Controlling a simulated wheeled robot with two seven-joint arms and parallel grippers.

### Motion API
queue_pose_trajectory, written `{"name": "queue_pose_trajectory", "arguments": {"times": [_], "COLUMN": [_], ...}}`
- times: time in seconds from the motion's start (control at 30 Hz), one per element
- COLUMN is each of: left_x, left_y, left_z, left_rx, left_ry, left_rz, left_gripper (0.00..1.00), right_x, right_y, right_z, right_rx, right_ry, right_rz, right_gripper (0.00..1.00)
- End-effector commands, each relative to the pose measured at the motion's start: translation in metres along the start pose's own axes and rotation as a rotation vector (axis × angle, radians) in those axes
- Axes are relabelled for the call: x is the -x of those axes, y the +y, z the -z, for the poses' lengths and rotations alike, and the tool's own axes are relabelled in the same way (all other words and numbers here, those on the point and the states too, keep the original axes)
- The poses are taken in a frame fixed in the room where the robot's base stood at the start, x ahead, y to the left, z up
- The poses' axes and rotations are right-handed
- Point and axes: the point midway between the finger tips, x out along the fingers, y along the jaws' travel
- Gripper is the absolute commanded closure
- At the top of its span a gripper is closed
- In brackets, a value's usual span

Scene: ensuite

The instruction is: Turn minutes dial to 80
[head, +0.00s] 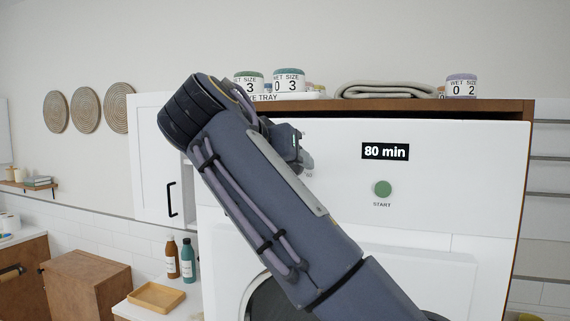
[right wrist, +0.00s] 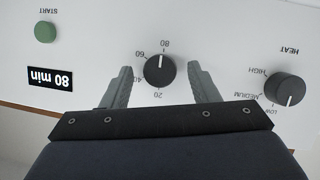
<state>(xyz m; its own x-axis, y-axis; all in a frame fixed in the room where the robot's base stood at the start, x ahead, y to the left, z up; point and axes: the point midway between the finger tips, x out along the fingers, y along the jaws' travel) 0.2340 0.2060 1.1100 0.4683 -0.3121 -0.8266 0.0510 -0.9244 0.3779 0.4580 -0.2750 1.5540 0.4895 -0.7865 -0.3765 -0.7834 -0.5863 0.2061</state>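The minutes dial (right wrist: 160,70) is a round black knob with a white pointer line, upside down in the right wrist view. Its pointer is at the 80 mark, and 20, 40 and 60 are printed around it. The display (head: 385,151) reads "80 min", and it also shows in the right wrist view (right wrist: 50,79). My right gripper (right wrist: 160,66) is open, with one finger on each side of the dial and a visible gap to it. In the head view my right arm covers most of the dial area. My left gripper is not in view.
A green START button (head: 383,188) is beneath the display. A black HEAT dial (right wrist: 285,89) is beside the minutes dial, its pointer near LOW. Jars and a folded grey towel (head: 387,89) lie on the wooden top (head: 440,104). A wooden tray (head: 156,297) and bottles stand at left.

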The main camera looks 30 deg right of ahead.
Motion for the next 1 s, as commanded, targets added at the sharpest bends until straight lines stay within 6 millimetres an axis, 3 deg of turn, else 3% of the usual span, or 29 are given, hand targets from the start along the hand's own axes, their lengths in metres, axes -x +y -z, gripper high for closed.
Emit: {"name": "queue_pose_trajectory", "arguments": {"times": [0.27,0.7,1.0], "left_x": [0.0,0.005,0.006], "left_y": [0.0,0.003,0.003], "left_z": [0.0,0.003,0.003], "left_rx": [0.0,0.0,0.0], "left_ry": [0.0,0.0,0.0], "left_rz": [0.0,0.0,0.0], "left_gripper": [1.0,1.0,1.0], "right_x": [0.002,0.067,0.079], "right_y": [0.0,-0.001,0.0], "right_z": [0.0,0.001,0.0], "right_rx": [0.001,0.001,0.0], "right_ry": [0.001,0.003,0.001], "right_rz": [0.001,0.002,-0.001], "right_gripper": [0.46,0.46,0.46]}}
